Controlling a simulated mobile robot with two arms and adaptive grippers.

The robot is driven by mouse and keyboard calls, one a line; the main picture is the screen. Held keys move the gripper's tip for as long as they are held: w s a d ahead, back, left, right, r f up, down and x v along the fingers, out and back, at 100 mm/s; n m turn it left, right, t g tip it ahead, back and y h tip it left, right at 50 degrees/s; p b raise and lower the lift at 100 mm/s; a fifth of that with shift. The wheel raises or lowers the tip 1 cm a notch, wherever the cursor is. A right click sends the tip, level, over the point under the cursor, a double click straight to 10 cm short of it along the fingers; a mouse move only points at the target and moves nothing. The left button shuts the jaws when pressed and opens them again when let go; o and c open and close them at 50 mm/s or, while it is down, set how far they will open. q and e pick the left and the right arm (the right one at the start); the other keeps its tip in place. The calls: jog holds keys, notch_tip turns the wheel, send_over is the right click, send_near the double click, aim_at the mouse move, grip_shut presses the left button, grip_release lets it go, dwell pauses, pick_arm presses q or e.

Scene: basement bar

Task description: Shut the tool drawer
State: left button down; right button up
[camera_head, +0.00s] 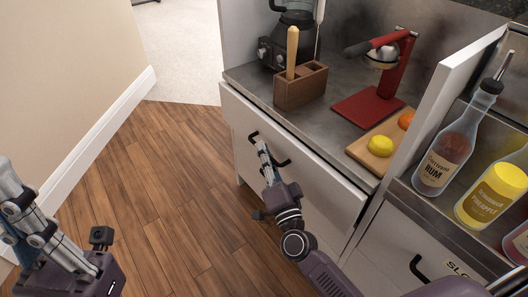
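The tool drawer (312,168) is the white front just under the grey counter, with a black bar handle (284,162). Its front stands slightly out from the cabinet, with a narrow dark gap along the top edge at its right end. My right gripper (263,147) is at the handle, its fingers pointing at the drawer front and overlapping the bar. I cannot tell whether it touches the handle or whether its fingers are closed. My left gripper (8,178) is at the lower left, over the floor and away from the drawer; its finger opening is unclear.
On the counter are a wooden caddy (301,87), a red press (386,90) and a board (364,151) with fruit. An open white door (456,88) and bottles (452,150) are at the right. The wood floor (165,190) left of the cabinet is clear.

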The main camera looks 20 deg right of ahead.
aim_at(280, 154)
jog(key=shift+d, duration=0.1)
grip_shut()
jog(key=d, duration=0.1)
jog(key=w+d, duration=0.1)
jog(key=d, duration=0.1)
jog(key=shift+w+d, duration=0.1)
jog(key=shift+d, duration=0.35)
jog(key=shift+w, duration=0.1)
jog(key=shift+o, duration=2.1)
grip_release()
jog(key=v, duration=1.2)
